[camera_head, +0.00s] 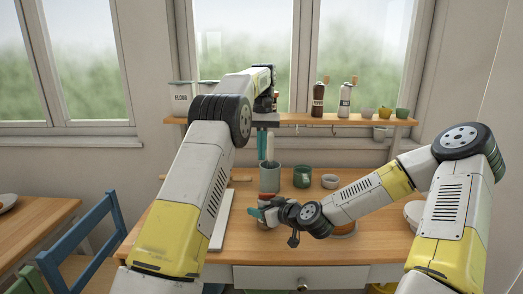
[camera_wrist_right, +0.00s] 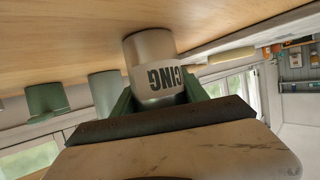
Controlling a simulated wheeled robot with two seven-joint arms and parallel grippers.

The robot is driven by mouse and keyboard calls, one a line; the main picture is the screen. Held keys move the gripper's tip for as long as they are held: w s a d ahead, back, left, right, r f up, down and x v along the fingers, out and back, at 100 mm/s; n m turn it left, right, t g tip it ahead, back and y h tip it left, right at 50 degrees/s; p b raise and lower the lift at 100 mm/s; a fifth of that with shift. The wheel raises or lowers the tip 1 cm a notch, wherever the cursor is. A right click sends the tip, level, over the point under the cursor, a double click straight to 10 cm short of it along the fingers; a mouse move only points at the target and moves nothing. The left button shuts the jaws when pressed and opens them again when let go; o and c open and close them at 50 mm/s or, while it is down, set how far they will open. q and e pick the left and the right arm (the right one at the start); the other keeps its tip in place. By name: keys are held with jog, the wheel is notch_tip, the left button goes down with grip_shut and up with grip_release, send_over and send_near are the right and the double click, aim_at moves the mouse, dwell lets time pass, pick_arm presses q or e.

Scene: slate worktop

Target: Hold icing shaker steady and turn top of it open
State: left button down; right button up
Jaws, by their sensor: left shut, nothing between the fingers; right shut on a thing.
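The icing shaker (camera_wrist_right: 150,48) is a pale metal cylinder, with dark letters reading "CING" upside down in the right wrist view. My right gripper (camera_wrist_right: 160,92) is shut on it, with a green finger on each side. In the head view my right gripper (camera_head: 262,212) is low over the worktop, and the shaker is mostly hidden there. I cannot make out whether its top is open. My left gripper (camera_head: 262,153) points down, shut and empty, above and behind the shaker, by the grey utensil pot. It is apart from the shaker.
The grey pot (camera_head: 269,181) stands just behind the shaker. A green cup (camera_head: 302,179) and a small bowl (camera_head: 330,181) are to its right. A pale board (camera_head: 221,222) lies at left. A wall shelf (camera_head: 300,119) with jars runs behind my left gripper.

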pick_arm(q)
jog(key=shift+w+r, duration=0.1)
jog(key=shift+r, duration=0.25)
pick_arm(e)
jog(key=o, duration=1.5)
jog(key=shift+s, duration=0.1)
